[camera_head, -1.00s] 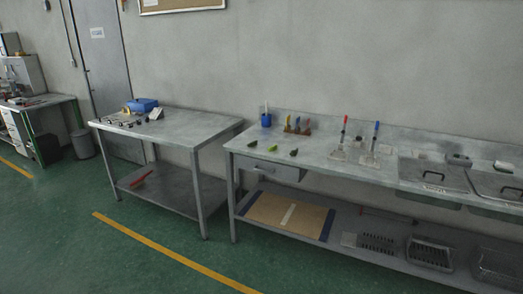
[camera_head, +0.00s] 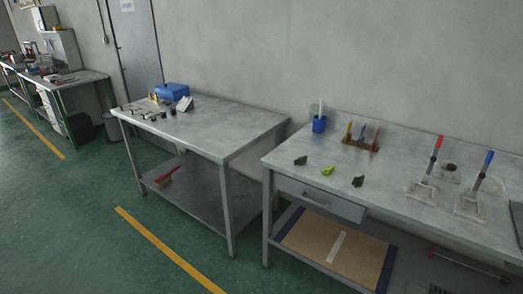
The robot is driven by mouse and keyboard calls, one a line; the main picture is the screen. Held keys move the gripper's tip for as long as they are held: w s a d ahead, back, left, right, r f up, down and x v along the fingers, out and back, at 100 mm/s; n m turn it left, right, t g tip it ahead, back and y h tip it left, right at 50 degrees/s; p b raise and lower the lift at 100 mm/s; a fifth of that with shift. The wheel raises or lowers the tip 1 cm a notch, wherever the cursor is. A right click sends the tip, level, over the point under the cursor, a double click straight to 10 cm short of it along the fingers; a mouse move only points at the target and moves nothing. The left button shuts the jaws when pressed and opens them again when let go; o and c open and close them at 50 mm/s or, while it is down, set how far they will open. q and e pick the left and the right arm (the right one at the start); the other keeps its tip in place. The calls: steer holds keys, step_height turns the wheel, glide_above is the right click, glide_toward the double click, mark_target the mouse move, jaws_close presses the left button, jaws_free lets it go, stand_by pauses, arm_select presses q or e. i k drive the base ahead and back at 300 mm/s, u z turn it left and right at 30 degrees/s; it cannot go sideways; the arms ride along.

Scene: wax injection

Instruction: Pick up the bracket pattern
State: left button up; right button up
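Three small wax-like pieces lie in a row on the front left part of the right metal bench (camera_head: 395,178). One is dark green (camera_head: 300,161), the middle one is bright yellow-green (camera_head: 327,170), and the right one is dark green (camera_head: 358,181). They lie apart from each other. They are too small to tell which is the bracket pattern. Neither of my grippers is in view.
Behind the pieces stand a blue cup (camera_head: 319,124) and a wooden rack (camera_head: 360,145) with coloured tools. Red-handled (camera_head: 438,148) and blue-handled (camera_head: 488,164) tools stand at right. A second metal table (camera_head: 215,130) stands left, with a blue box (camera_head: 172,91). Green floor is open in front.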

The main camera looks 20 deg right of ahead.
mark_target(328, 171)
steer(key=z, duration=0.1)
steer(key=i, duration=1.65)
steer(key=z, duration=0.7)
